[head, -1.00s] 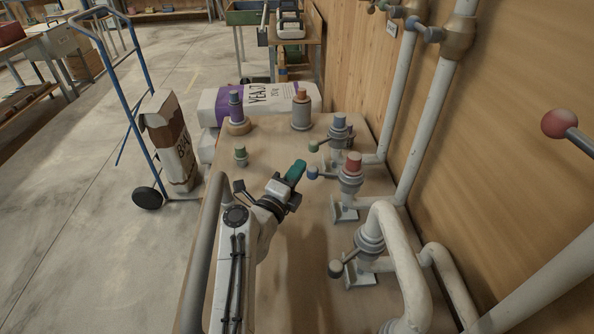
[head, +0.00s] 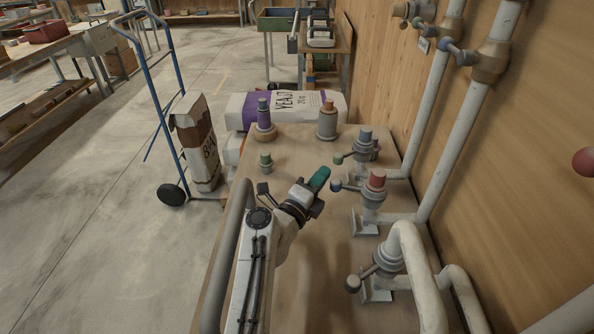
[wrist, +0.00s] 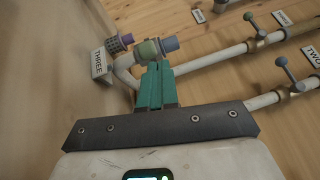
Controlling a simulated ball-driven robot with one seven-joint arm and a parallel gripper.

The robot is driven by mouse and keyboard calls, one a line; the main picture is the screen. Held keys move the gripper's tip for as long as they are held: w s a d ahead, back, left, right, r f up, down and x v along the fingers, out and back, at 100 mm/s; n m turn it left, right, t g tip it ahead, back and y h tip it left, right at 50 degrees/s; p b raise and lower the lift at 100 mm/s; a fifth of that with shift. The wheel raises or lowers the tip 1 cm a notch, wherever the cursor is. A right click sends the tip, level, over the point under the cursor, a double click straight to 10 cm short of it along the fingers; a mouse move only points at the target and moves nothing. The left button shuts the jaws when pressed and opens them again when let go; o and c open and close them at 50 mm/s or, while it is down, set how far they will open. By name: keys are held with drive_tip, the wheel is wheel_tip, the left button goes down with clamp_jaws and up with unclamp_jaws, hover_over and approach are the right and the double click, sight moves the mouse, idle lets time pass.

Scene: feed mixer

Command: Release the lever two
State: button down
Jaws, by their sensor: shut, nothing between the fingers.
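My gripper (head: 319,179) is shut and empty, with teal fingers, above the wooden bench in the head view. Its fingers (wrist: 155,88) show closed together in the wrist view. In the wrist view, a TWO label (wrist: 313,55) is at the right edge, near a lever with a blue-grey knob (wrist: 281,61) on a brass-collared pipe. A THREE label (wrist: 99,62) is at the left. My gripper is apart from the knob near TWO. In the head view, a wall-pipe lever with a blue knob (head: 449,44) is at upper right; its label is unreadable.
A curved white pipe (head: 415,255) rises at the right front. A wooden wall (head: 520,170) bounds the right side. Concrete floor (head: 100,220) is open at left, beside a blue hand truck (head: 150,85).

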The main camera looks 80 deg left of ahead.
drive_tip(key=s+d+r+p, duration=0.8)
drive_tip(key=d+r+p, duration=0.2)
drive_tip(key=d+r, duration=0.1)
drive_tip(key=shift+s+d+r, duration=0.15)
drive_tip(key=shift+s, duration=0.05)
idle(0.5)
idle(0.6)
